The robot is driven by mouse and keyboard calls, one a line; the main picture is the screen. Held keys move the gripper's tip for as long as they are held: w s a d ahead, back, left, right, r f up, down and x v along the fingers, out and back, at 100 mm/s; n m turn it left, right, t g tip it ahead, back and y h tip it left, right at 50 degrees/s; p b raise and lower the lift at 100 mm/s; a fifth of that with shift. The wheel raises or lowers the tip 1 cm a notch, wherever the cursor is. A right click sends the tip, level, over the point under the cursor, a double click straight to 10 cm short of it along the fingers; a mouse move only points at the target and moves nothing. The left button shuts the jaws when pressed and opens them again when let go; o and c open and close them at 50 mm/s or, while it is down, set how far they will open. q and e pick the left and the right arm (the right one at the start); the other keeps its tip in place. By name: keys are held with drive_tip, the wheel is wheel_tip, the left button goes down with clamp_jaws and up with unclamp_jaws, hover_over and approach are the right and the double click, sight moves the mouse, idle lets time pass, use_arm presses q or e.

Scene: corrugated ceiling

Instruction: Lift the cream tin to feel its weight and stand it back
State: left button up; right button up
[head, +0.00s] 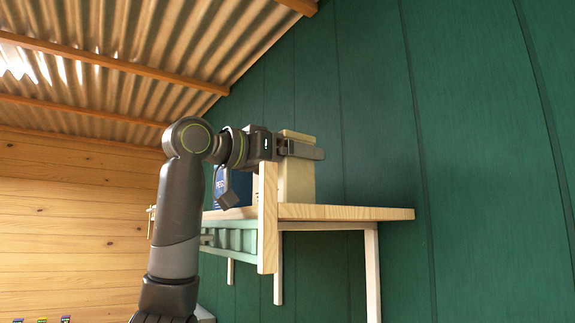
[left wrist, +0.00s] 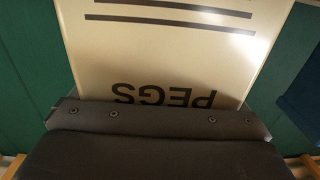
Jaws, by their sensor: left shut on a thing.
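The cream tin (head: 299,182) is upright at the wooden shelf (head: 345,212), against the green wall. Its base is at the level of the board; I cannot tell whether it touches. My left gripper (head: 305,151) is shut on the upper part of the tin, with a finger across its side. In the left wrist view the cream tin (left wrist: 185,60) fills the middle, with dark stripes and the word PEGS upside down, and the dark gripper body covers its lower part. My right gripper is not in view.
A blue tin (head: 235,190) stands left of the cream one, partly behind my arm. An upright wooden board (head: 267,220) stands at the shelf's near end. A green rail or crate (head: 235,238) is below left. The shelf's right part is bare.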

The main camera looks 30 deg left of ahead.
use_arm(q)
drive_tip(key=shift+s+r+b, duration=0.1)
drive_tip(key=shift+r+b, duration=0.05)
drive_tip(key=shift+b, duration=0.15)
wheel_tip(320, 180, up, 6)
drive_tip(key=shift+s+r, duration=0.15)
drive_tip(key=shift+s+a+r+b, duration=0.1)
drive_tip(key=shift+s+r+b, duration=0.15)
drive_tip(key=shift+b, duration=0.2)
drive_tip(key=a+b+v, duration=0.1)
drive_tip(key=b+v, duration=0.4)
drive_tip(key=v, duration=1.4)
drive_tip(key=shift+w+b, duration=0.15)
drive_tip(key=shift+b, duration=0.15)
